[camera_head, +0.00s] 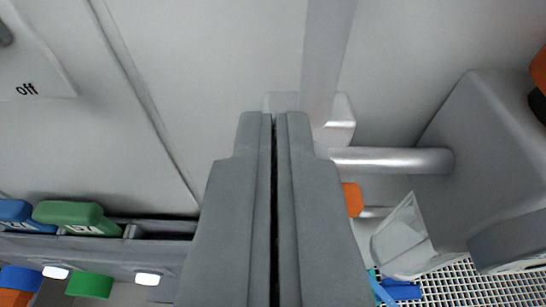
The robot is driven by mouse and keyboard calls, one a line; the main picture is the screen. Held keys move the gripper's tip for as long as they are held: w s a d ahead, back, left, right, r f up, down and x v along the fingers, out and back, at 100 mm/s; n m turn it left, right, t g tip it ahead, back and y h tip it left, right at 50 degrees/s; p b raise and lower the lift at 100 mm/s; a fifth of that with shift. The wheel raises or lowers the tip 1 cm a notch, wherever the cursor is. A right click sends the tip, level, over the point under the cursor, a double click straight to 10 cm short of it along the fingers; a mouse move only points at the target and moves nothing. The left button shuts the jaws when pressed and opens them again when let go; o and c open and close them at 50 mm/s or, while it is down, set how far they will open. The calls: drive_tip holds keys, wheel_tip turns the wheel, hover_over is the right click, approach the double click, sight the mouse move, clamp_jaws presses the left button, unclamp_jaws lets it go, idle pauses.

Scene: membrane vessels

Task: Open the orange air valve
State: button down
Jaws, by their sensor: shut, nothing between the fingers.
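My gripper (273,118) points up the middle of the picture, its two grey fingers shut together with nothing between them. A small orange part (353,200) shows just right of the fingers, below a silver horizontal pipe (395,160) and beside a thinner metal rod. Its left side is hidden behind my gripper. Another orange part (540,70) with a black piece under it is cut off at the right edge. I cannot tell which of these is the orange air valve, or whether it is open or shut. My fingertips overlap a pale block in the picture; contact cannot be judged.
A grey housing (480,150) fills the right. A clear-walled box (402,240) and blue parts (400,290) sit lower right above a white grating (470,280). Green (75,215) and blue (25,212) labelled handles are at left. An "off" plate (35,70) is upper left.

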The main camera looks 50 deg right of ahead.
drive_tip(key=shift+s+f, duration=0.1)
drive_tip(key=shift+f, duration=1.35)
drive_tip(key=shift+w+a+f+n+g, duration=0.25)
drive_tip(key=shift+n+g, duration=0.05)
drive_tip(key=shift+n, duration=0.7)
drive_tip(key=shift+w+a+f+n+g+h, duration=0.1)
drive_tip(key=shift+f+n+g+h, duration=0.35)
drive_tip(key=shift+n, duration=1.2)
drive_tip(key=shift+w+a+f+n+g+h, duration=0.15)
drive_tip(key=shift+f+n+h, duration=0.55)
drive_tip(key=shift+n, duration=1)
drive_tip(key=shift+w+f+n+g+h, duration=0.1)
drive_tip(key=shift+f+n+g+h, duration=0.5)
drive_tip(key=shift+n, duration=1.05)
drive_tip(key=shift+s+t, duration=0.15)
drive_tip(key=shift+t, duration=0.15)
